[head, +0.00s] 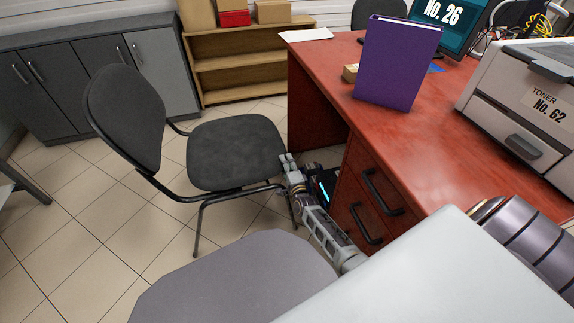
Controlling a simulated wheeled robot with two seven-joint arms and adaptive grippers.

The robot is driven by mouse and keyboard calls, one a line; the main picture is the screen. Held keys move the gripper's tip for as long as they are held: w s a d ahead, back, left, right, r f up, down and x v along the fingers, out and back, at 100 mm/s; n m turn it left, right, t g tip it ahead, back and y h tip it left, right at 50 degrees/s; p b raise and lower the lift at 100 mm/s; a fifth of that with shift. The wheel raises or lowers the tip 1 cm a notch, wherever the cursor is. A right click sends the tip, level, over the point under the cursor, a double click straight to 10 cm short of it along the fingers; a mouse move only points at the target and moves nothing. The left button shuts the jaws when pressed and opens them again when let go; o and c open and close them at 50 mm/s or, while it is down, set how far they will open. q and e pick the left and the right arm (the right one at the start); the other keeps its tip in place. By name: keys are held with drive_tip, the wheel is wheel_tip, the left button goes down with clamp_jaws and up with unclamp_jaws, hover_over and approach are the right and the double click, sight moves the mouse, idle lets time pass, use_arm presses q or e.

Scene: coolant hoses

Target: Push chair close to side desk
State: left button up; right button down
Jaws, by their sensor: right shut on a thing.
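The chair (233,151) has a dark grey seat, a rounded backrest (126,118) and thin black metal legs. It stands upright on the tiles in the head view, left of the desk, with its seat's right edge near the desk's side. The reddish wooden desk (455,135) fills the right side and has drawers with black handles. My right gripper (287,162) is at the seat's front right corner and is shut on the chair there. The exact grip point is small and partly hidden. My left gripper is not in view.
A purple binder (398,62), a toner-labelled printer (525,100) and a monitor (445,22) stand on the desk. Grey cabinets (85,75) and a wooden shelf (245,62) line the back. Tiled floor (95,215) is clear left of the chair.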

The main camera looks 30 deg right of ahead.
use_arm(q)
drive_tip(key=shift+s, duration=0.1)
use_arm(e)
drive_tip(key=shift+d, duration=0.35)
drive_tip(key=c, duration=0.8)
unclamp_jaws()
drive_tip(key=shift+s, duration=0.1)
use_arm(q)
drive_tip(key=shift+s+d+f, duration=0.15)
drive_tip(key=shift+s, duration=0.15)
use_arm(e)
drive_tip(key=shift+o, duration=0.5)
drive_tip(key=shift+a, duration=0.15)
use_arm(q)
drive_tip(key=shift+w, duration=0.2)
use_arm(e)
drive_tip(key=s+a, duration=0.2)
drive_tip(key=s, duration=0.9)
drive_tip(key=shift+s+a, duration=0.15)
drive_tip(key=shift+s, duration=0.2)
drive_tip(key=shift+a, duration=0.1)
